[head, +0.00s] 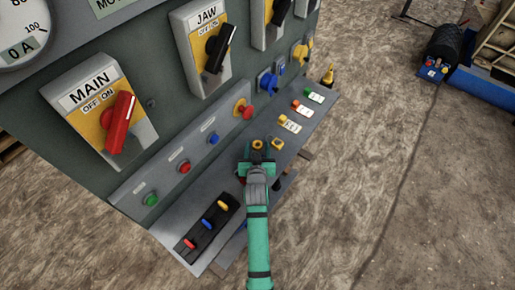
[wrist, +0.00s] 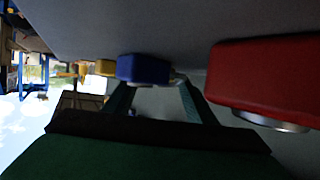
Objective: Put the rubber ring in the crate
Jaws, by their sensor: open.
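A small orange-yellow ring-shaped piece (head: 258,144) shows at my gripper's tip on the grey ledge of the control panel. A second yellow piece with a dark middle (head: 279,144) lies just right of it. I cannot tell for sure which is the rubber ring. My gripper (head: 257,152) is over the ledge, partly hiding what is below it. In the wrist view my gripper (wrist: 155,102) has its two teal fingers apart, with no held thing visible between them. No crate can be made out for certain.
Labelled tags (head: 290,123) and a black tray (head: 207,228) lie on the ledge (head: 190,262). Wooden slatted shelving (head: 497,40) stands far right.

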